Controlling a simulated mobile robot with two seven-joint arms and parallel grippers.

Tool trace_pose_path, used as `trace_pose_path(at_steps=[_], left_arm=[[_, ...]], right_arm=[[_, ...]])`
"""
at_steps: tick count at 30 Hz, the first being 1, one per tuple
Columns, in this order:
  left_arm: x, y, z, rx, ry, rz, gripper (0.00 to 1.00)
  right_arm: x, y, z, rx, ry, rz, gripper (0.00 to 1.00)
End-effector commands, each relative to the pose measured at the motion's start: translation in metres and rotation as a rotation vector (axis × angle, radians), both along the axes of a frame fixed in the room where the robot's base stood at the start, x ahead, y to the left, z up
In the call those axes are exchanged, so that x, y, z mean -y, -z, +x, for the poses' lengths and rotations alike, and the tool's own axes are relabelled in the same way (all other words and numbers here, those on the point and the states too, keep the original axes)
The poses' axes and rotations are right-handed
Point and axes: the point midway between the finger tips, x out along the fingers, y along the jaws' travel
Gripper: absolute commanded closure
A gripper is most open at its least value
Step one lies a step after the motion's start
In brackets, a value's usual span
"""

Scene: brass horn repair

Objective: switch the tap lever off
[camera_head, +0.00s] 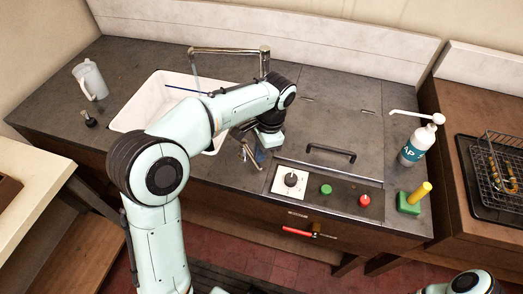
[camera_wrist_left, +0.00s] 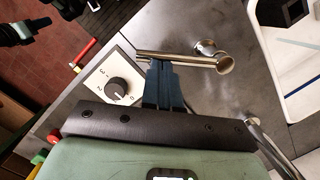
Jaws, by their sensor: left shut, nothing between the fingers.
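The tap's metal spout (camera_head: 225,50) reaches over the white sink (camera_head: 150,88). A short metal bar with a round end, apparently the tap lever (camera_head: 247,150), is on the counter right of the sink. In the left wrist view this bar (camera_wrist_left: 200,60) lies crosswise at my fingertips. My left gripper (camera_head: 259,156) points down beside it, its blue fingers together and empty; they also show in the left wrist view (camera_wrist_left: 159,68). I cannot tell whether they touch the bar. My forearm hides part of the sink and counter. My right gripper is outside the head view.
A numbered dial (camera_head: 290,180), a green button (camera_head: 326,190) and a red button (camera_head: 364,200) are close to the right. A dark handle (camera_head: 331,150) stands behind them. A jug (camera_head: 91,80) stands left.

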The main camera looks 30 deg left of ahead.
Motion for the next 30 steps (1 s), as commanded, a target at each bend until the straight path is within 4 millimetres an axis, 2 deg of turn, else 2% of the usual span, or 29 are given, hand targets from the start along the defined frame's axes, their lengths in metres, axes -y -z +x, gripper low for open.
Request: trace_pose_path(at_steps=[14,30], left_arm=[[-0.006,0.000,-0.013,-0.001,0.159,0.000,1.00],[-0.033,0.000,-0.041,-0.001,0.646,0.002,1.00]], right_arm=[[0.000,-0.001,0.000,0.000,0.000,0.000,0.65],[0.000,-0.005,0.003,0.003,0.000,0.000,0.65]])
